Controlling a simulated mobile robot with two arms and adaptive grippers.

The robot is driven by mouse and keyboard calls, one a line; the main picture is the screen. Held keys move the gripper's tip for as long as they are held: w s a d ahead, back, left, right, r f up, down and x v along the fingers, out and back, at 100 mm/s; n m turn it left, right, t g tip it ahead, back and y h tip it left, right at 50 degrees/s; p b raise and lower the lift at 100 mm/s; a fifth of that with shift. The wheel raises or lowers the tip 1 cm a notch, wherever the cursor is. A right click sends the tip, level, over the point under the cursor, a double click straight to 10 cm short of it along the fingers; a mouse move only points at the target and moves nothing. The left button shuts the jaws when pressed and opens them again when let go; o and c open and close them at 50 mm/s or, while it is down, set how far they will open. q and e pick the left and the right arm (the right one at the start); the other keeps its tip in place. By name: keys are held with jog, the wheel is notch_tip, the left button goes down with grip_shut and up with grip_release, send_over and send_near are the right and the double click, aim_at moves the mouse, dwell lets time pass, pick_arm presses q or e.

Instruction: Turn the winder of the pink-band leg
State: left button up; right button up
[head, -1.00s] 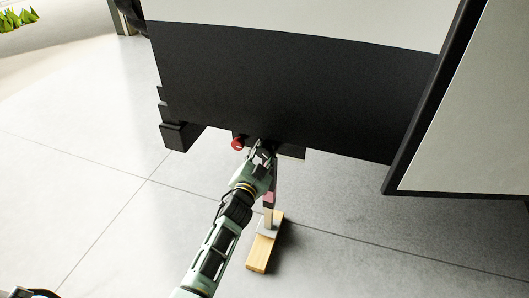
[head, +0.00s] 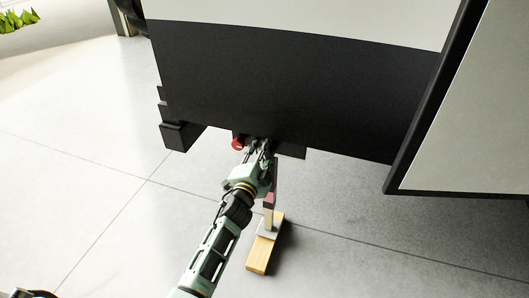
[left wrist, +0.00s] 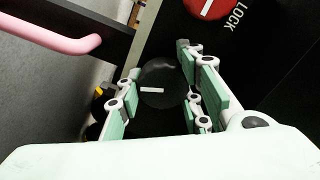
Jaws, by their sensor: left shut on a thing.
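The leg with the pink band (head: 269,199) stands below the black caravan skirt, its grey foot (head: 268,229) on a wooden block (head: 262,254). My left gripper (head: 262,147) reaches up to the skirt's lower edge, just above and beside the leg. In the left wrist view, a round black knob (left wrist: 163,84) with a white mark sits between the fingers of my left gripper (left wrist: 160,92), which is shut on it. I take this knob to be the winder; the fingers hide it in the head view. My right gripper is not in view.
A red knob (head: 237,143) is just left of the gripper; in the left wrist view it (left wrist: 206,6) sits beside the word LOCK. A pink bar (left wrist: 55,34) shows at upper left there. Black steps (head: 180,134) project on the left. The pale floor (head: 90,190) is clear.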

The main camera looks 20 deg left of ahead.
pick_arm(q)
jog(key=shift+s+d+f, duration=0.1)
jog(key=shift+d+f, duration=0.15)
jog(key=shift+f, duration=0.05)
jog(key=o, duration=1)
jog(key=shift+o, duration=0.5)
jog(key=shift+r, duration=0.15)
jog(key=s, duration=1.2)
jog(key=shift+a, duration=0.25)
